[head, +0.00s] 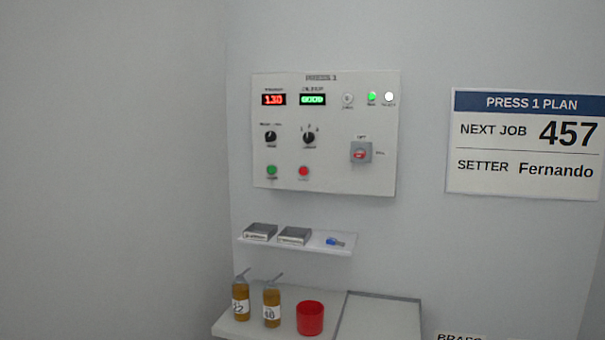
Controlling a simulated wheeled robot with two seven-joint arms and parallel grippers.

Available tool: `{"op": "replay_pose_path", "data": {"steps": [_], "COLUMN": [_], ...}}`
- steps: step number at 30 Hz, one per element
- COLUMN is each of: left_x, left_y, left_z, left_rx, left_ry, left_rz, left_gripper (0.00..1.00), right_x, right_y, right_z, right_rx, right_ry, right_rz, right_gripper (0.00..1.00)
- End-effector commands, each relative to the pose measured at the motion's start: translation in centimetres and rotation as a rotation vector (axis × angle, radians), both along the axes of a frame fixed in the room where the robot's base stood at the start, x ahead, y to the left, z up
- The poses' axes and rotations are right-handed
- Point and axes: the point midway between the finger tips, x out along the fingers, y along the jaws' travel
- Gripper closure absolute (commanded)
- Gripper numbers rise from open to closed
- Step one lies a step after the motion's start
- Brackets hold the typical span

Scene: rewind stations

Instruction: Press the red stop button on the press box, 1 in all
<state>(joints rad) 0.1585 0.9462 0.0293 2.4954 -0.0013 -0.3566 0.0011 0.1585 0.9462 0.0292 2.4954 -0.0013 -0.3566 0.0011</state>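The press box (326,133) is a white panel on the wall, labelled PRESS 1. The red stop button (303,171) is at its lower middle, to the right of a green button (271,170). A red display (273,99) and a green display (313,99) sit at the top left. Two black knobs are below them, and a grey switch with a red handle (361,153) is at the right. A green lamp (372,96) is lit next to a white one (389,96). Neither of my grippers is in view.
A lower counter (375,318) holds two amber bottles (271,305) and a red cup (310,318). A plan sign (524,144) hangs at right. The space before the box looks clear.

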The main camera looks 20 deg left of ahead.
Motion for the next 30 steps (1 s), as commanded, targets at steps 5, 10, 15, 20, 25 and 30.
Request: {"op": "replay_pose_path", "data": {"steps": [5,10,15,20,25,30], "left_x": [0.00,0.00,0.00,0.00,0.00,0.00], "left_y": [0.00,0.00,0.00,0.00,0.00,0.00], "left_z": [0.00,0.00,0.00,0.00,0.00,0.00], "left_rx": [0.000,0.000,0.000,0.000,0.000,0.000], "left_ry": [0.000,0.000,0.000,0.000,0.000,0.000], "left_rz": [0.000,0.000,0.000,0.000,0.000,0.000], "left_gripper": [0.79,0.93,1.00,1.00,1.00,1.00], "right_x": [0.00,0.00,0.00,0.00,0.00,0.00], "right_y": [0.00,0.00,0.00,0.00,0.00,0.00], "right_z": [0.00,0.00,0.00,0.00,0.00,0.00], "right_rx": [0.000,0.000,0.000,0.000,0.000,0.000], "right_ry": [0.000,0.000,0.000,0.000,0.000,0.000], "right_rz": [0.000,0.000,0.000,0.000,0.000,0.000], "right_gripper": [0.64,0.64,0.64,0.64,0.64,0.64]}}
